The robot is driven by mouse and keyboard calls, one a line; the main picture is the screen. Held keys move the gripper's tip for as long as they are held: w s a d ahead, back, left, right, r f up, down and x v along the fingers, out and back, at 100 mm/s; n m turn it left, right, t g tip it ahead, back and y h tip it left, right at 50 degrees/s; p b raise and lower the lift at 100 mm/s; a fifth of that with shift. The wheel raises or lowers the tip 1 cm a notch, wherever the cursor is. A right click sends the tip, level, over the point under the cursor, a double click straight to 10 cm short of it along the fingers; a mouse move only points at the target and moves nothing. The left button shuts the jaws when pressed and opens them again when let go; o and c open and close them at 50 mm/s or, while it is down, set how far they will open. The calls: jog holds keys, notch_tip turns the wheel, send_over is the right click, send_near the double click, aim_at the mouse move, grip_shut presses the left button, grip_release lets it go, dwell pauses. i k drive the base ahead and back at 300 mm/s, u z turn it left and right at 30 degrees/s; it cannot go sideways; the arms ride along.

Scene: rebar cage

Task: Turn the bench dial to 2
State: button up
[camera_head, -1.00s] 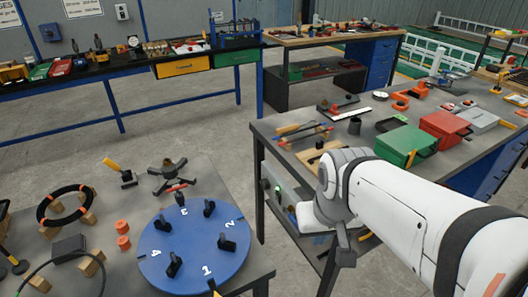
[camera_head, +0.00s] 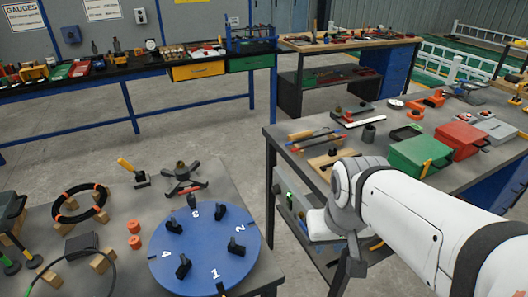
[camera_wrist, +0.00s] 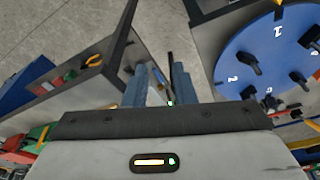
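The bench dial (camera_head: 204,262) is a blue disc lying flat on the near left bench. It bears white numbers 1 to 4 and several upright black handles. Number 1 is at its front edge, beside a small yellow-and-black marker (camera_head: 222,289) partly cut off by the frame; number 2 is at its right. The dial also shows at the upper right of the wrist view (camera_wrist: 240,55). My gripper (camera_wrist: 148,70) points into the aisle, well apart from the dial, with nothing visible held.
A spider-shaped dark fixture (camera_head: 184,180), orange cylinders (camera_head: 134,233) and a black ring on wooden blocks (camera_head: 80,203) share the dial's bench. The right bench (camera_head: 300,160) carries green (camera_head: 420,155) and red (camera_head: 461,140) boxes. Open floor lies between the benches.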

aim_at(276, 189)
jog(key=u, duration=0.65)
jog(key=k, duration=1.1)
jog(key=z, duration=0.95)
jog(key=i, duration=1.5)
